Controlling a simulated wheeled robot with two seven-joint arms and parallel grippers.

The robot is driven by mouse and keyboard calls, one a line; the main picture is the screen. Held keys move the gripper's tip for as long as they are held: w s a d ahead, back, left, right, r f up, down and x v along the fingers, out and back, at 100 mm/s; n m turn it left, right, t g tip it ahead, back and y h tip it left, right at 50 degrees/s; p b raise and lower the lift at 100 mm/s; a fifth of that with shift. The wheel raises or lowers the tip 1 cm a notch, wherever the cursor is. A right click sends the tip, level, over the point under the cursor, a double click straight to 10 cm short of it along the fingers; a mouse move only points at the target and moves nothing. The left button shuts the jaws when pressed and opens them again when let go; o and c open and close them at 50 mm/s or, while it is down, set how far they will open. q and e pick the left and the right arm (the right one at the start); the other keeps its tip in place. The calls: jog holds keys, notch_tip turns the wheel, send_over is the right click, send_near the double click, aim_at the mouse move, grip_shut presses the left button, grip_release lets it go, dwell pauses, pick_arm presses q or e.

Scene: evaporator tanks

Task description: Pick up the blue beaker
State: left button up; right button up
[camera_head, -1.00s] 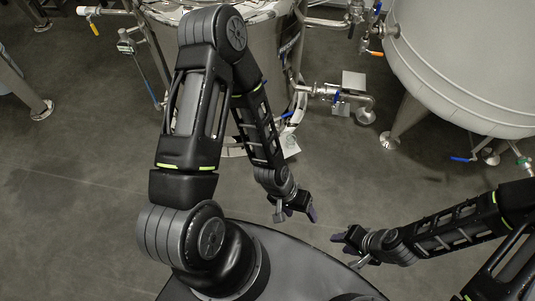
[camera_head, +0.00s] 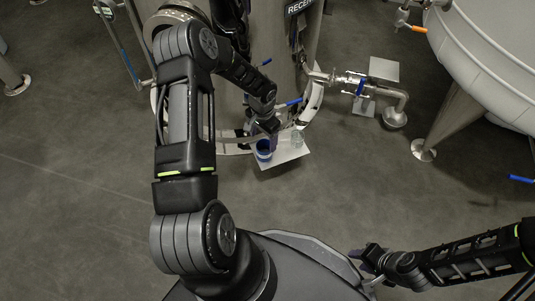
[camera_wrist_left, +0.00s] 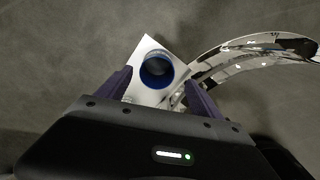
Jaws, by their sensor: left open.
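A blue beaker (camera_head: 263,150) stands on a white square plate (camera_head: 284,158) at the foot of the steel tank. My left gripper (camera_head: 266,128) is just above and behind the beaker in the head view. In the left wrist view the beaker (camera_wrist_left: 157,69) is seen from above, ahead of and roughly between the two open fingers (camera_wrist_left: 158,88), a little left of centre. The fingers appear empty. Whether they touch the beaker cannot be told. My right gripper (camera_head: 366,262) is low at the right, far from the plate; its opening is too small to judge.
A pipe with a valve (camera_head: 362,85) lies to the right. The floor in front is open.

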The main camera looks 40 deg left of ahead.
aim_at(264, 150)
pick_arm(q)
jog(key=shift+r, duration=0.1)
jog(key=shift+d+f+b, duration=0.1)
jog(key=shift+f+b, duration=0.35)
jog(key=shift+f, duration=0.85)
notch_tip(264, 150, down, 5)
jog(key=b, duration=0.3)
jog(key=shift+d+f, duration=0.15)
jog(key=shift+f, duration=0.05)
jog(key=shift+r, duration=0.1)
